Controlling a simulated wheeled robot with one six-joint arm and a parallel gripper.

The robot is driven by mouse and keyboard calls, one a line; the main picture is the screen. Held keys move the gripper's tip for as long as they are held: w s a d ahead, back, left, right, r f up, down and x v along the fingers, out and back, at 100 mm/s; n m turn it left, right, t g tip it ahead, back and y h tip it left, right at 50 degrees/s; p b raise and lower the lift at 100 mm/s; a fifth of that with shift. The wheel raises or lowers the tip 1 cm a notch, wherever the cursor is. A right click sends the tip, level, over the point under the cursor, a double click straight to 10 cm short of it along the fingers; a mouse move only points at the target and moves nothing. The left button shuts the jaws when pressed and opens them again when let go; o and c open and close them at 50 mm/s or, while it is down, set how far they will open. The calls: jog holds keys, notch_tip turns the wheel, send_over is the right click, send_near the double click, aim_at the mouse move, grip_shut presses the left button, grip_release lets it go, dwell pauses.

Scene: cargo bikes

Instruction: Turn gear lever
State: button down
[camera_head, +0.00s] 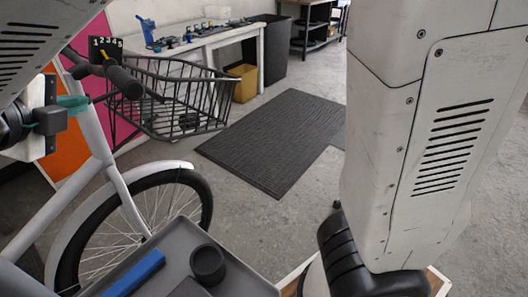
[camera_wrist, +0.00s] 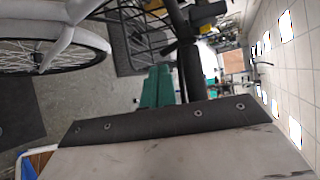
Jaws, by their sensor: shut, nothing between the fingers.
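The gear lever's black plate (camera_head: 104,46) is numbered 1 to 5 and sits on the bike's handlebar in the head view. A small yellow pointer (camera_head: 105,56) shows below the numbers; its exact setting is too small to tell. The handlebar grip (camera_head: 124,82) reaches forward beside it, and shows in the wrist view too (camera_wrist: 190,68). My gripper (camera_head: 82,102) has teal fingers and is at the left, lower than the plate and apart from it. In the wrist view the fingers (camera_wrist: 156,88) are together and empty, left of the grip.
A black wire basket (camera_head: 180,100) is right of the handlebar. The white bike frame (camera_head: 105,150) and front wheel (camera_head: 160,205) stand below. A grey tray (camera_head: 235,280) holds a blue block (camera_head: 135,275) and a black round part (camera_head: 208,263). A dark mat (camera_head: 275,140) lies on open floor.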

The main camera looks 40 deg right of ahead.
jog(key=v, duration=0.7)
jog(key=s+d+f+m+g+y, duration=0.1)
jog(key=s+d+f+m+g, duration=0.2)
jog(key=d+m, duration=0.45)
jog(key=s+d+f+m+g+y, duration=0.15)
jog(key=d+f+m+g, duration=0.3)
jog(key=m, duration=0.65)
jog(key=s+d+f+m+g+y, duration=0.1)
jog(key=s+d+f+m+y, duration=0.1)
jog(key=s+d+m, duration=0.4)
jog(key=s+d+f+m+g+y, duration=0.1)
jog(key=s+d+m+y, duration=0.3)
jog(key=d+m, duration=0.9)
jog(key=shift+s+f+m, duration=0.6)
jog(key=shift+s+m, duration=0.35)
jog(key=shift+m, duration=2)
